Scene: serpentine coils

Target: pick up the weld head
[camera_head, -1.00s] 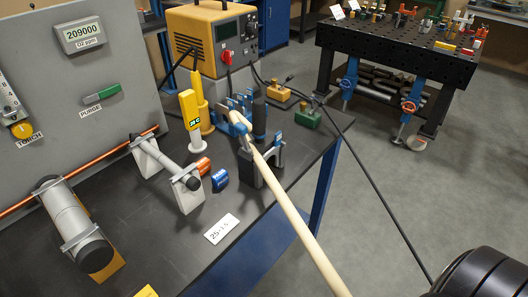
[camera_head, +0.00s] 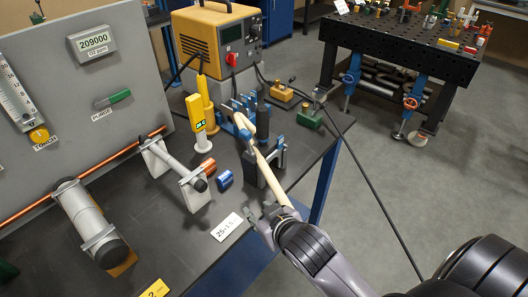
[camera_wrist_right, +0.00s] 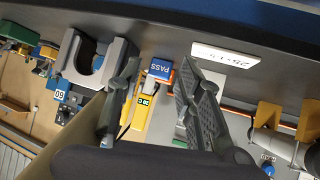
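The likely weld head is the grey U-shaped jaw piece (camera_head: 279,157) with blue clamps on a dark block, standing near the bench's right edge. In the right wrist view its open grey U (camera_wrist_right: 112,58) lies left of the fingers. My right gripper (camera_head: 266,214) is in front of the block, near the bench edge. In the right wrist view the gripper (camera_wrist_right: 158,72) has its fingers apart, with nothing held. My left gripper is not in view.
A yellow tool (camera_head: 195,114), a blue block (camera_head: 224,180), an orange block (camera_head: 206,168) and a white card (camera_head: 227,227) are on the bench. A yellow power unit (camera_head: 205,45) is behind. A black cable (camera_head: 372,185) crosses the right.

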